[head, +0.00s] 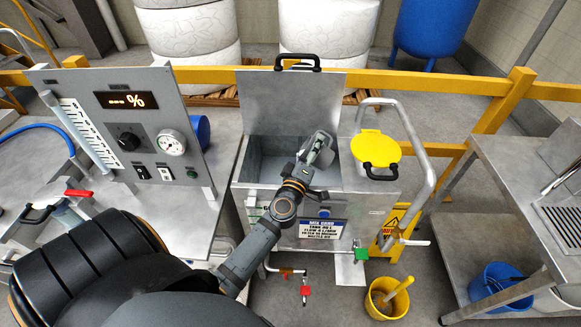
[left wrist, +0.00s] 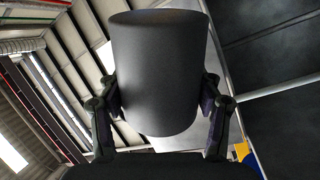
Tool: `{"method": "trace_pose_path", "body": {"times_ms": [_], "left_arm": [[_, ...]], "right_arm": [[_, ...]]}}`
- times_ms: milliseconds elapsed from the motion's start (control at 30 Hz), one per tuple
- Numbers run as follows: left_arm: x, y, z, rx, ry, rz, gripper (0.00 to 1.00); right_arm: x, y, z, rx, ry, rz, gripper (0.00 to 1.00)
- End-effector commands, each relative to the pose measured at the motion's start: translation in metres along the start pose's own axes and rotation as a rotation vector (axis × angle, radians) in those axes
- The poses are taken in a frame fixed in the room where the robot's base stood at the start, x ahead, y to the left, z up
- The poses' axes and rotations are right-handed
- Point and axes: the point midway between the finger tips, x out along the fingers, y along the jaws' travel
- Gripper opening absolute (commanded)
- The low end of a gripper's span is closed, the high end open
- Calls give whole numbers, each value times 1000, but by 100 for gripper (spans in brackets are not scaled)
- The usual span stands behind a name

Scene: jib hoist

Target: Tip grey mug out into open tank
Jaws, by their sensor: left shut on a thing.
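My left gripper (head: 317,152) is above the open tank (head: 263,160), whose square metal lid (head: 290,100) stands raised at the back. In the left wrist view the gripper's two fingers are shut on the sides of the dark grey mug (left wrist: 160,75). The mug fills the middle of that view, and the ceiling shows behind it. In the head view the mug is small and partly hidden by the gripper, so its exact tilt is hard to tell. No poured contents are visible. My right gripper is not in view.
A panel with a dial and gauge (head: 128,130) stands left of the tank. A yellow-lidded pot (head: 376,150) and a bent grey pipe (head: 420,165) stand at its right. A yellow bucket (head: 387,300) is on the floor. A yellow rail (head: 440,83) runs behind.

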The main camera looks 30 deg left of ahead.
Motion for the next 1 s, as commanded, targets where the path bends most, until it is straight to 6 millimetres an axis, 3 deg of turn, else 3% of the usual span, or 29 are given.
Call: {"method": "trace_pose_path", "body": {"times_ms": [1000], "left_arm": [[0,1,-5,-136,18,1,28]], "right_arm": [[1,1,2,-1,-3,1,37]]}}
